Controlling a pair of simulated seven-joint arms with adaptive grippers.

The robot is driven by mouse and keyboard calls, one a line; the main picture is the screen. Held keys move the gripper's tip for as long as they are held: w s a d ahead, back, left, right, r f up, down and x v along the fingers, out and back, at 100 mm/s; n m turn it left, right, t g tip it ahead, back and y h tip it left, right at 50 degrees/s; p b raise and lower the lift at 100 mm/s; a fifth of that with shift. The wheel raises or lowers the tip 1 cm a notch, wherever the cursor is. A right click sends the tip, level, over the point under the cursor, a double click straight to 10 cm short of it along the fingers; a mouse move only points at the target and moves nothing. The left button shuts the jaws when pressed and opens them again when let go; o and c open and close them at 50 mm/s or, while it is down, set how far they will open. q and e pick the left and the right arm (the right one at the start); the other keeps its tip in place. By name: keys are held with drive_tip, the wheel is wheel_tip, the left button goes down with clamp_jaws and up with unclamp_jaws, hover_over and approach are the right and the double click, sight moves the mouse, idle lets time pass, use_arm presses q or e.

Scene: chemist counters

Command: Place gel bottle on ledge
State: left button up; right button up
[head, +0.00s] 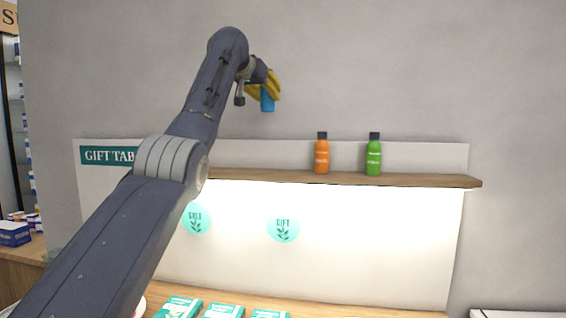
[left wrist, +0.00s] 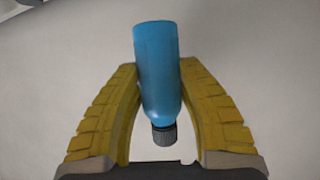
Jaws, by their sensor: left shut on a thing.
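The gel bottle (left wrist: 157,65) is blue with a dark ribbed cap. My left gripper (left wrist: 160,85) is shut on it with yellow fingers on either side in the left wrist view. In the head view the blue bottle (head: 267,103) shows below the yellow fingers of the left gripper (head: 265,88), in front of the grey wall and higher than the ledge. The wooden ledge (head: 430,181) runs across the white panel below and to the right of the bottle. The bottle's upper part is hidden by the fingers in the head view. My right gripper is not in view.
An orange bottle (head: 321,156) and a green bottle (head: 373,156) stand upright on the ledge with dark caps. The ledge is bare left of the orange bottle and right of the green one. Several teal boxes (head: 224,311) lie on the counter below.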

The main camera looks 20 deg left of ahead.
use_arm(q)
wheel_tip(320, 180, down, 19)
drive_tip(key=shift+f, duration=0.15)
idle(0.8)
drive_tip(key=shift+f, duration=0.1)
drive_tip(key=o, duration=1.2)
drive_tip(key=shift+s+a+r, duration=0.1)
drive_tip(key=shift+s+r, duration=0.25)
drive_tip(key=shift+s, duration=0.1)
drive_tip(key=d+v, duration=0.1)
drive_tip(key=v, duration=1)
drive_tip(key=shift+a, duration=0.5)
